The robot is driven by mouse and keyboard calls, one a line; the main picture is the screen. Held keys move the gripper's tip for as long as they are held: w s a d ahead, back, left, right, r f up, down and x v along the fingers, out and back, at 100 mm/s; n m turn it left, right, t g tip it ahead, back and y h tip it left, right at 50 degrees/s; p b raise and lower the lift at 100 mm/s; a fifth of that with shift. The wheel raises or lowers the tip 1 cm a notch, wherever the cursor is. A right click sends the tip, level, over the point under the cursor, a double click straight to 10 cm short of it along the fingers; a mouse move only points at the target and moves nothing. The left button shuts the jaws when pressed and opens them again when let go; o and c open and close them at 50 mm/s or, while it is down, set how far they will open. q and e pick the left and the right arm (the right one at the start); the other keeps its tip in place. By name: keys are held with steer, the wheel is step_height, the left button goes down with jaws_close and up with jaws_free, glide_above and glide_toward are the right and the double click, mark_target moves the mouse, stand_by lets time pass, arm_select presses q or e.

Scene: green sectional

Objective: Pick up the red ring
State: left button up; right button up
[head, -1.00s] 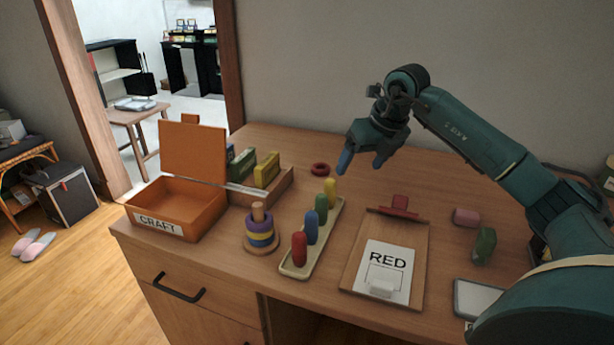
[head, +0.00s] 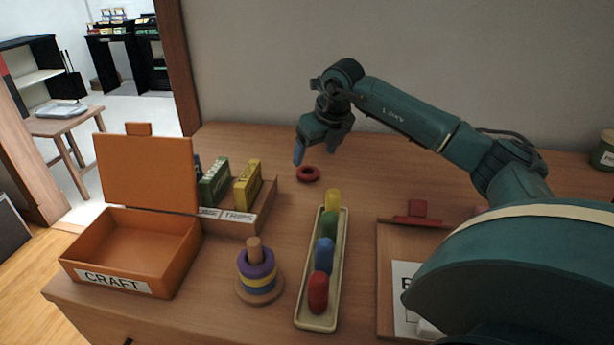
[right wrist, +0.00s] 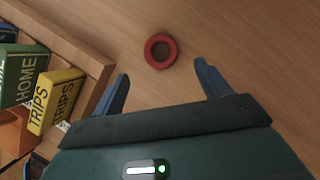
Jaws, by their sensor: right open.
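The red ring (head: 308,174) lies flat on the wooden desk, behind the tray of pegs. In the right wrist view the red ring (right wrist: 160,51) shows whole, ahead of the fingertips and roughly centred between them. My right gripper (head: 317,153) is open and empty above the desk, a little behind and above the ring. Its two blue fingers stand wide apart in the right wrist view (right wrist: 160,78). The fingers do not touch the ring. My left gripper is out of view.
A ring stacker (head: 257,290) and a tray (head: 321,323) of coloured pegs stand in front. An open orange craft box (head: 175,275) and a divided box (head: 233,225) of small packs stand left. A clipboard (head: 393,245) lies right. The desk around the ring is clear.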

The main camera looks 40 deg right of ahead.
mark_target(310, 167)
steer(key=b+x, duration=0.1)
steer(key=x, duration=0.5)
steer(key=shift+w+d+f, duration=0.15)
steer(key=shift+w+f, duration=0.1)
steer(key=shift+w, duration=0.05)
steer(key=shift+f, duration=0.1)
steer(key=c, duration=1)
steer(key=shift+c, duration=0.2)
